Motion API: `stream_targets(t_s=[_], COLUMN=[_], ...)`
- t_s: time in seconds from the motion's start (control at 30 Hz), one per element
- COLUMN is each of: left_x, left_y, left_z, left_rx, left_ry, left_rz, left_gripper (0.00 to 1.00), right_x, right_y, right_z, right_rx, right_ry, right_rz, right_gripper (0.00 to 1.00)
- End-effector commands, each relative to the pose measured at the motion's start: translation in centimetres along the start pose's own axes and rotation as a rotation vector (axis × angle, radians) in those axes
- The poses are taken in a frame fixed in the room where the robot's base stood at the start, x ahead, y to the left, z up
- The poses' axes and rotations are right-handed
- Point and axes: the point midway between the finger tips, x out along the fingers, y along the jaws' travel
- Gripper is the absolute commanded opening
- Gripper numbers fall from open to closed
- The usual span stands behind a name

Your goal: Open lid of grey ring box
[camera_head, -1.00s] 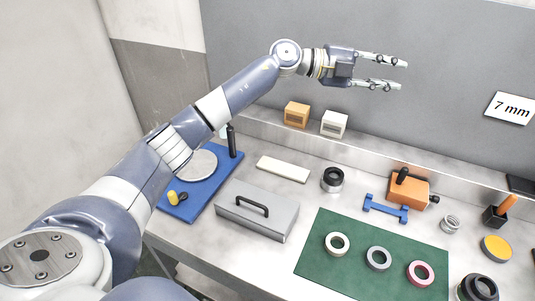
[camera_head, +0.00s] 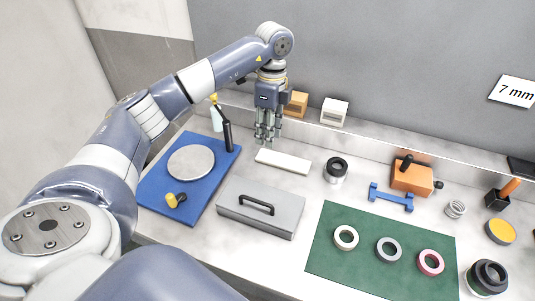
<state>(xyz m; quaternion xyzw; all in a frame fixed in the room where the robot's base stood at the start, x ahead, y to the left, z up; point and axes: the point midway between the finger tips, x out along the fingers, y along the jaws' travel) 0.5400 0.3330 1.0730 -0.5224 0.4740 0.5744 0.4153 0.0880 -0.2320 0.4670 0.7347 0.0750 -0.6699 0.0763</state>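The grey ring box (camera_head: 240,214) sits on the bench, left of the green mat. Its lid is closed, with a black bar handle (camera_head: 257,204) on top. My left gripper (camera_head: 265,138) points down above the back of the bench, behind the box and close to the white bar. It is apart from the box and nothing shows in it. At this angle its finger gap is hard to judge. My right gripper is not in view.
A white bar (camera_head: 284,161) lies between gripper and box. A blue board (camera_head: 205,205) with a round plate is at left. The green mat (camera_head: 340,268) with three rings is at right. Orange (camera_head: 296,103) and white (camera_head: 333,111) blocks stand on the back ledge.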

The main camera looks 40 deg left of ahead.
Motion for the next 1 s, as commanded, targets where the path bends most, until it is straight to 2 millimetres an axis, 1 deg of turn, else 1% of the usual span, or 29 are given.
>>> stream_targets(t_s=[0.03, 0.2, 0.4, 0.5, 0.6, 0.87, 0.97, 1.0], left_x=[0.8, 4.1, 7.3, 8.2, 8.7, 8.9, 8.9, 8.9], left_y=[0.2, 0.2, 0.1, 0.1, 0.1, 0.0, 0.0, 0.0], left_z=[0.1, 0.0, -0.1, -0.1, -0.1, -0.1, -0.1, -0.1], left_rx=[0.001, 0.002, 0.002, 0.003, 0.004, 0.004, 0.004, 0.004], left_ry=[-0.001, 0.000, 0.002, 0.002, 0.002, 0.003, 0.003, 0.003], left_rz=[0.005, 0.006, 0.004, 0.002, 0.001, 0.000, 0.000, 0.000], left_gripper=[0.30, 0.30, 0.30, 0.30, 0.30, 0.30, 0.09, 0.00], right_x=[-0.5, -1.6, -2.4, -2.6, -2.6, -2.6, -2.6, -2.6], right_y=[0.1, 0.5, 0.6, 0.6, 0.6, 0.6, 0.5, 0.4], right_z=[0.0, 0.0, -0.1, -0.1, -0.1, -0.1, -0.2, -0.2], right_rx=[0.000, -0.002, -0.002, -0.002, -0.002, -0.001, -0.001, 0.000], right_ry=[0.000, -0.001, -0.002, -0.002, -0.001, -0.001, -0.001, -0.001], right_rz=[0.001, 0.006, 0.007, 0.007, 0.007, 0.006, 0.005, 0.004], right_gripper=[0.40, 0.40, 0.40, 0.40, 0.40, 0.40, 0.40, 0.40])
